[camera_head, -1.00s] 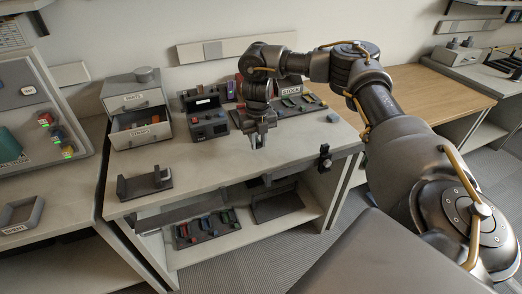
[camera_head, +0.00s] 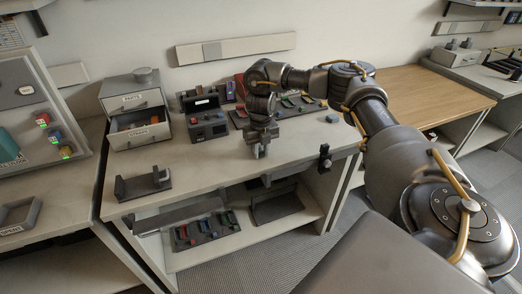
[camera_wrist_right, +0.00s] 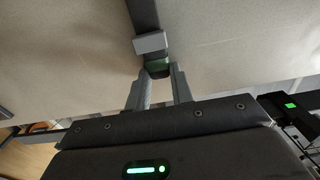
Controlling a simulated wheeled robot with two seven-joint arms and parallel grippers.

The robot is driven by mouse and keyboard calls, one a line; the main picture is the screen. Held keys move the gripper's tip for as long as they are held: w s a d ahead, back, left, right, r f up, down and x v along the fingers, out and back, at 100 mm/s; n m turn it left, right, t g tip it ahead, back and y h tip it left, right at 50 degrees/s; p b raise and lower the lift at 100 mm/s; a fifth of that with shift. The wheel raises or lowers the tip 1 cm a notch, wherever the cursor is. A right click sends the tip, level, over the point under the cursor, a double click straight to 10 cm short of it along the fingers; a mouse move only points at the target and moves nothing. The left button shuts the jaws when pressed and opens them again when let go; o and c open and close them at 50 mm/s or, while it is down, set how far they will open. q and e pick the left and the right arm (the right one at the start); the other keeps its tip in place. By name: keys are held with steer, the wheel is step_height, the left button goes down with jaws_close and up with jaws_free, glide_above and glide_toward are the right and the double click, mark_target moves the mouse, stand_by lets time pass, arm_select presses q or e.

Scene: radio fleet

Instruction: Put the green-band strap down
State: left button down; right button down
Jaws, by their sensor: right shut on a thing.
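The green-band strap (camera_wrist_right: 158,66) shows in the right wrist view between my fingertips. It has a green band, a light grey block and a dark strip running up out of the picture. My right gripper (camera_wrist_right: 157,78) is shut on it at the green end. In the head view my right gripper (camera_head: 260,151) points down over the front middle of the grey workbench (camera_head: 215,172). The strap cannot be made out there, and I cannot tell whether it touches the bench top. My left gripper is not in view.
An open drawer labelled STRAPS (camera_head: 140,132) stands at the back left of the bench. A dark cradle (camera_head: 143,184) sits near the left front edge. A dark radio unit (camera_head: 208,125) and a rack of parts (camera_head: 290,105) stand behind my gripper. Bare bench lies left of it.

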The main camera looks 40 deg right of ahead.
steer(key=c, duration=1.5)
jaws_free()
steer(key=shift+o, duration=1.3)
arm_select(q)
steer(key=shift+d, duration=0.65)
arm_select(e)
steer(key=shift+o, duration=0.2)
arm_select(q)
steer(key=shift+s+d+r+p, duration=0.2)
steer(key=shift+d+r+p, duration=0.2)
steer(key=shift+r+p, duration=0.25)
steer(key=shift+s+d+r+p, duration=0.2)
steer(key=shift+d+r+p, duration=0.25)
steer(key=shift+p, duration=0.3)
arm_select(e)
step_height(320, 180, up, 12)
steer(key=shift+r, duration=0.15)
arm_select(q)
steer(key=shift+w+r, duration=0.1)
